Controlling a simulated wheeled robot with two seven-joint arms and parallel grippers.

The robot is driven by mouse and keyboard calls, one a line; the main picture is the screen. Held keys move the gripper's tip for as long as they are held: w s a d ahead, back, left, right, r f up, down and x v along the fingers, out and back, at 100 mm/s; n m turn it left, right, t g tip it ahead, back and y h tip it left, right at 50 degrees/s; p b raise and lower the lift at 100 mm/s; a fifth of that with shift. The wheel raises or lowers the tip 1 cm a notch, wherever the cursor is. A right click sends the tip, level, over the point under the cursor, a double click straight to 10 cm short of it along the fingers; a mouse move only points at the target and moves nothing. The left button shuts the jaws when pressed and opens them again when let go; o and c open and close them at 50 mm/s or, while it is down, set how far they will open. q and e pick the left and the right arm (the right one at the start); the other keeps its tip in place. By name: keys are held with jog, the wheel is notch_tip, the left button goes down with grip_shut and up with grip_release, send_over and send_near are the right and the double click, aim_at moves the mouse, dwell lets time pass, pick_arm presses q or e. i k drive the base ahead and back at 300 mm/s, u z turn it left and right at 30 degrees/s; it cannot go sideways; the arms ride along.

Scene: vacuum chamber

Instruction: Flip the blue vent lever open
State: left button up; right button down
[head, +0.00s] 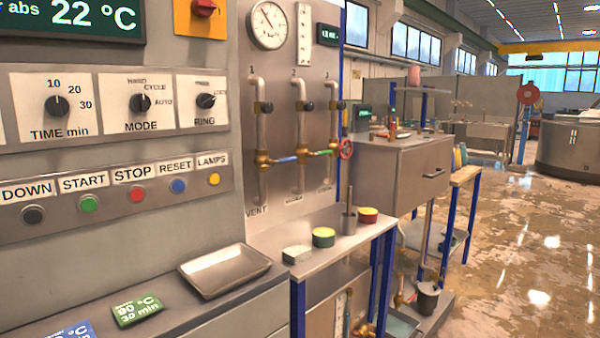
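The blue vent lever (286,159) sits on the brass valve (262,158) at the foot of the left pipe, above the label VENT (256,212). It points to the right, about level and crosswise to the upright pipe (258,120). A green lever (317,153) lies in much the same line on the middle pipe's valve (299,152). A red handwheel (346,149) is at the right pipe. Neither of my grippers is in view.
A metal tray (184,268) lies on the ledge left of the valve panel. A shelf below the panel holds several round tins (323,237) and a grey cup (349,221). Control knobs and buttons (89,203) are at left. The floor (520,240) at right is open.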

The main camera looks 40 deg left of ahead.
aim_at(288, 160)
jog(key=i, duration=1.2)
jog(key=u, duration=2.7)
